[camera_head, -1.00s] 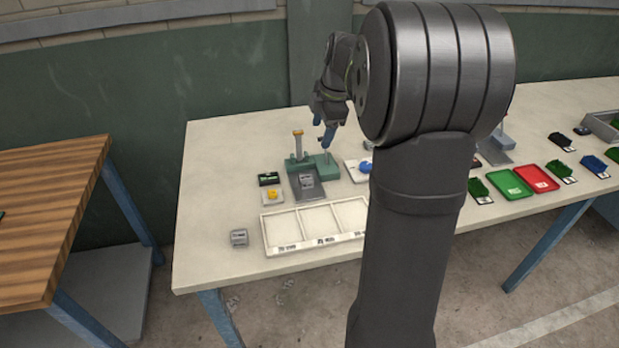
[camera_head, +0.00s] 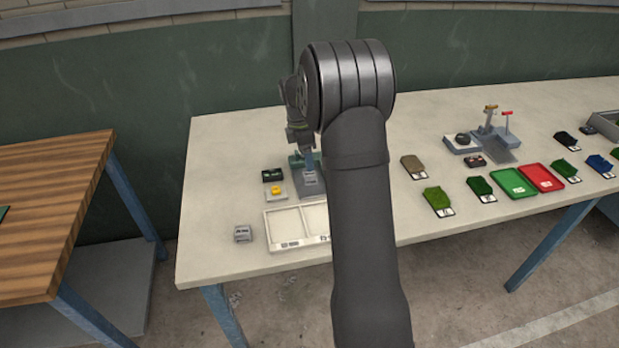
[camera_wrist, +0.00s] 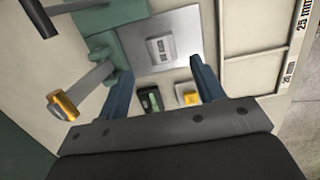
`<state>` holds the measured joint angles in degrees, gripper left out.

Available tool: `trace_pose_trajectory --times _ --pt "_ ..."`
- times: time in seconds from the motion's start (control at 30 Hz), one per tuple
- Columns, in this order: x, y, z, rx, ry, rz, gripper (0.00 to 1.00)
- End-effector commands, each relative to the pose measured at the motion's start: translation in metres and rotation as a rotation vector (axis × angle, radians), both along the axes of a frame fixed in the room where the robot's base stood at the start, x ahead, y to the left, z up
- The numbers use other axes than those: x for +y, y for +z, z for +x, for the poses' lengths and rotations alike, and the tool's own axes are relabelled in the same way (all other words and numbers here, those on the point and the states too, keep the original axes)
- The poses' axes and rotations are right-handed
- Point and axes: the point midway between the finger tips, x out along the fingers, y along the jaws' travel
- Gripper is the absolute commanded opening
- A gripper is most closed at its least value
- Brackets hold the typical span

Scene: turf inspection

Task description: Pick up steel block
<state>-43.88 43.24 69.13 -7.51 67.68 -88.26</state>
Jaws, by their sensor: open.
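A small grey metal block (camera_head: 310,176) with a dark label lies on the grey plate of a green fixture (camera_head: 294,160). In the wrist view the block (camera_wrist: 160,50) appears just beyond and between the fingertips. A second grey block (camera_head: 242,233) with a dark label sits on the table at the left, beside the tray. I cannot tell which of them is the steel block. My gripper (camera_wrist: 160,70) is open, with blue fingers apart and nothing between them. It points down above the fixture, and my arm hides part of the fixture and tray.
A pale compartment tray (camera_head: 266,238) lies in front of the fixture. A black-green device (camera_head: 272,175) and a yellow button (camera_head: 276,190) are left of the plate. Turf samples and green and red trays (camera_head: 541,178) are at right.

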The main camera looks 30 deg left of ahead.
Motion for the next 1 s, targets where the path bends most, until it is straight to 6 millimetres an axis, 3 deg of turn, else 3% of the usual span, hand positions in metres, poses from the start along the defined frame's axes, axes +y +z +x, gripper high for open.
trace_pose_trajectory --times 0.27,0.6,0.87,1.0 --pt "-0.003 -0.024 0.002 0.001 0.0 -0.001 0.62" --pt "-0.007 -0.068 0.002 0.001 -0.001 0.0 0.62" --pt "-0.007 -0.071 0.003 0.0 0.0 0.001 0.62" --pt "-0.007 -0.071 0.003 0.0 0.0 0.001 0.38"
